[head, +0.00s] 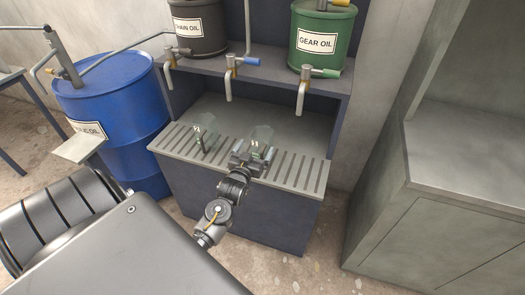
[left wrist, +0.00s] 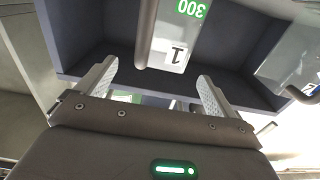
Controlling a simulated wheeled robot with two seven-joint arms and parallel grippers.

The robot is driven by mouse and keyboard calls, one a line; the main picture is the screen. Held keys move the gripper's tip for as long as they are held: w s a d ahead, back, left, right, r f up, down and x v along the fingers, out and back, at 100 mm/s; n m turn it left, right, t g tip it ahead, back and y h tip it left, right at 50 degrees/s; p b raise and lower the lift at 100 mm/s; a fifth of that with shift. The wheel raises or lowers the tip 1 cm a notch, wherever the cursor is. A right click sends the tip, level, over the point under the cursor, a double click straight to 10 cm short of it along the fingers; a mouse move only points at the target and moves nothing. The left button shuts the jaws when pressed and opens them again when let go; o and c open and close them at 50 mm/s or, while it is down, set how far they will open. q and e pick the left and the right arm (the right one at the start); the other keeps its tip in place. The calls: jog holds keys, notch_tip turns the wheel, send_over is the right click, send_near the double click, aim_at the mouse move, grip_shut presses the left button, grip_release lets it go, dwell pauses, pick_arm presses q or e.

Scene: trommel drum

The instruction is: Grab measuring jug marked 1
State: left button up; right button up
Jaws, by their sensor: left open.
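The clear measuring jug marked 1 (head: 262,135) stands on the slotted drip grate, just beyond my left gripper (head: 252,153). In the left wrist view its white label with a 1 (left wrist: 176,56) shows upside down, with a grey handle (left wrist: 146,35) on the near side. My left gripper's fingers (left wrist: 157,75) are open, one on each side of the handle's line, and the handle's end shows just ahead of the gap. A second clear jug (head: 206,132) stands to the left on the grate; its label is too small to read surely. My right gripper is out of view.
Taps (head: 301,95) hang over the grate (head: 296,172) from a shelf with a green gear oil drum (head: 320,22) and a dark oil drum (head: 198,25). A blue barrel (head: 118,110) stands left, a grey cabinet (head: 440,215) right.

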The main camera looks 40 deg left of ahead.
aim_at(258, 141)
pick_arm(q)
jog(key=x, duration=0.4)
jog(key=shift+s+a+r+p, duration=0.1)
jog(key=shift+r+p, duration=0.15)
jog(key=shift+p, duration=0.15)
jog(key=shift+w+a, duration=0.15)
jog(key=shift+w, duration=0.35)
jog(key=c, duration=1.4)
jog(key=shift+c, duration=0.2)
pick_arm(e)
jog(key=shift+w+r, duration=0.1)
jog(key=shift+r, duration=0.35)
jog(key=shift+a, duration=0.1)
